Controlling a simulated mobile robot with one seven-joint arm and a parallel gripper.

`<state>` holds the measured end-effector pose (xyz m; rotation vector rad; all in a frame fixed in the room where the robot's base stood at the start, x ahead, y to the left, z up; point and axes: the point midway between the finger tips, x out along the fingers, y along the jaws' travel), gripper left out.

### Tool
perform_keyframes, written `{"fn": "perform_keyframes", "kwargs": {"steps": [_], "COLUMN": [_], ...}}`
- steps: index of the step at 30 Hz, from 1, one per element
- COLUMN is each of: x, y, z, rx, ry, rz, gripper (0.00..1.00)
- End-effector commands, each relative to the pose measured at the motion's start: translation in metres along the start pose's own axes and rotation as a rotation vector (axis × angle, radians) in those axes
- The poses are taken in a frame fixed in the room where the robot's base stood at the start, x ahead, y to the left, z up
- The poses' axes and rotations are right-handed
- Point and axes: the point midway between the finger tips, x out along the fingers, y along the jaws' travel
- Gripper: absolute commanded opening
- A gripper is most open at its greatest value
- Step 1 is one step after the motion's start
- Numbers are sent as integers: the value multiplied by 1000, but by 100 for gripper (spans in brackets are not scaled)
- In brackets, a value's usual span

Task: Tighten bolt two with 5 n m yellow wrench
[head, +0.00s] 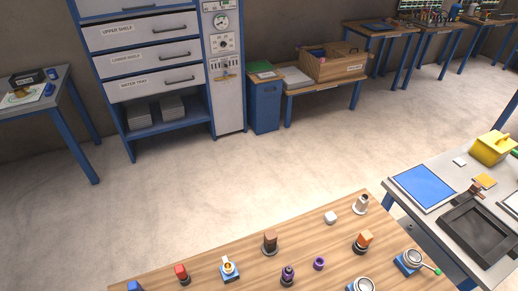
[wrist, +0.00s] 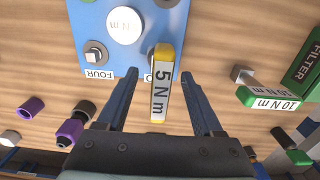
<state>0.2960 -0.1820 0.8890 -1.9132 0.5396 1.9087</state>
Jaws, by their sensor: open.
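In the wrist view my gripper (wrist: 158,75) is open, with one finger on each side of the yellow wrench (wrist: 164,53). The wrench has a white label reading 5 N m, and gaps show between it and both fingers. Its far end overlaps the edge of a blue plate (wrist: 180,15). A label there, partly hidden by the wrench, shows only an O; the bolt it marks is mostly hidden. A square-headed bolt (wrist: 94,55) stands by the label FOUR. A white disc (wrist: 125,25) marked 5 N m is on the plate. My gripper is not in the head view.
A green 10 N m wrench (wrist: 265,98) and a green FILTER block (wrist: 304,72) are at the right. Purple parts (wrist: 70,130) lie at the left. In the head view, several small parts stand on the wooden table (head: 205,255); the floor (head: 220,175) beyond is clear.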

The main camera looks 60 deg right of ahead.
Motion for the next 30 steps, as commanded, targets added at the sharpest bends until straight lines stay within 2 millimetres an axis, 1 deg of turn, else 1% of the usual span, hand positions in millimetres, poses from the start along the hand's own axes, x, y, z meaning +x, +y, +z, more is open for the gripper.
{"fn": "perform_keyframes", "kwargs": {"steps": [1, 9, 12, 16, 18, 22, 30], "x": [-9, -59, -76, -95, -102, -108, -110], "y": [0, 0, 0, 0, 0, 0, 0], "z": [0, 0, -1, 0, 0, 0, 0], "rx": [0, -1, 0, 0, 0, 0, 0], "ry": [2, 4, 4, 3, 2, 1, 0], "rz": [0, 0, 0, 0, 0, 0, 0], "gripper": [68, 68, 68, 68, 68, 68, 68]}}
